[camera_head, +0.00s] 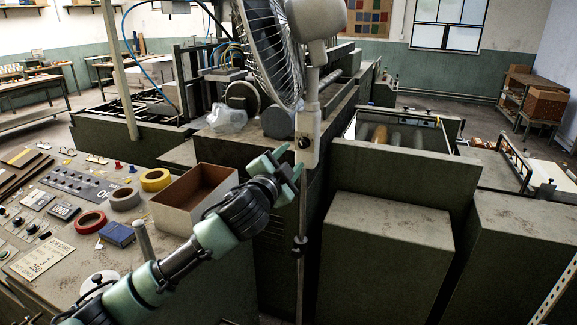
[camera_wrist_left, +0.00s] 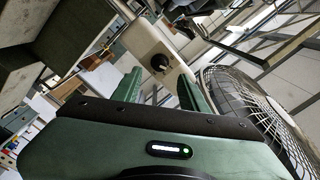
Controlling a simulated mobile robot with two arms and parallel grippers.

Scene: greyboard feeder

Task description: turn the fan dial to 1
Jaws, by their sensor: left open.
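The standing fan has a caged head (camera_head: 268,45) and a pale control box on its pole (camera_head: 308,135). The dark round fan dial (camera_head: 304,143) is on the front of that box. It also shows in the left wrist view as a black knob (camera_wrist_left: 160,63) on the cream box. My left gripper (camera_head: 283,162) is open, just below and left of the dial. In the left wrist view the knob appears between and just beyond the two green fingers (camera_wrist_left: 159,78). No contact is visible. The number the dial points to is too small to read. My right gripper is not in view.
The fan's guard (camera_wrist_left: 245,105) is close to the right of my left gripper in the wrist view. A control panel desk (camera_head: 60,270) at left bears an open cardboard box (camera_head: 165,218), tape rolls (camera_head: 155,180) and a blue box (camera_head: 117,233). Dark green machine housings (camera_head: 385,260) stand behind and right.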

